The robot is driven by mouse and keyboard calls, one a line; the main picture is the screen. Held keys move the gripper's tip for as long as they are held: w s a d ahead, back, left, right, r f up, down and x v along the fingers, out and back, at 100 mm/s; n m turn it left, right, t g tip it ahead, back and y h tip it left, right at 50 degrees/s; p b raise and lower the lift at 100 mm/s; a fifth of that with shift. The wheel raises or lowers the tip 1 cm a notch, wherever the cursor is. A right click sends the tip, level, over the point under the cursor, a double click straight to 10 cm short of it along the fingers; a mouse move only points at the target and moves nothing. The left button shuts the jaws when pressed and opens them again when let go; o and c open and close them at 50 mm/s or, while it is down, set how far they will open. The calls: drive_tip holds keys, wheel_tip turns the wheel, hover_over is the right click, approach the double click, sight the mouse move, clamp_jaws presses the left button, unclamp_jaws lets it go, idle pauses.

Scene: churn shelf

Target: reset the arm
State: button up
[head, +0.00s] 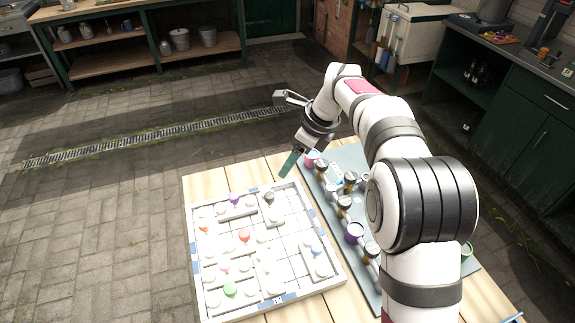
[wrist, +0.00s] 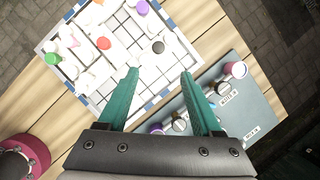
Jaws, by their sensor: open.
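My gripper (head: 290,163) hangs above the back edge of a wooden table, over the gap between a white tray and a grey mat. In the wrist view its two green fingers (wrist: 160,85) are spread apart with nothing between them. The arm is bent and reaches from the right side of the table. The white gridded tray (head: 207,293) lies below and to the left of the gripper.
The tray holds a red (head: 244,235), a green (head: 230,289) and several other coloured knobs. Dark cabinets (head: 540,130) stand at right. Open paving lies left.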

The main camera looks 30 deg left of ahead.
idle(0.3)
drive_tip(key=s+d+r+n+h, duration=0.1)
drive_tip(key=s+d+r+n, duration=0.2)
drive_tip(key=d, duration=0.4)
drive_tip(key=s+d+r+n, duration=0.1)
drive_tip(key=s+d+r, duration=0.2)
drive_tip(key=s+d, duration=0.35)
drive_tip(key=s+d+f+n+h, duration=0.1)
drive_tip(key=s+d+f+n, duration=0.1)
drive_tip(key=s+d+n, duration=0.2)
drive_tip(key=s+d+f+n, duration=0.3)
drive_tip(key=s+d, duration=0.8)
drive_tip(key=s, duration=0.6)
drive_tip(key=shift+n+h, duration=0.4)
drive_tip(key=shift+n, duration=0.3)
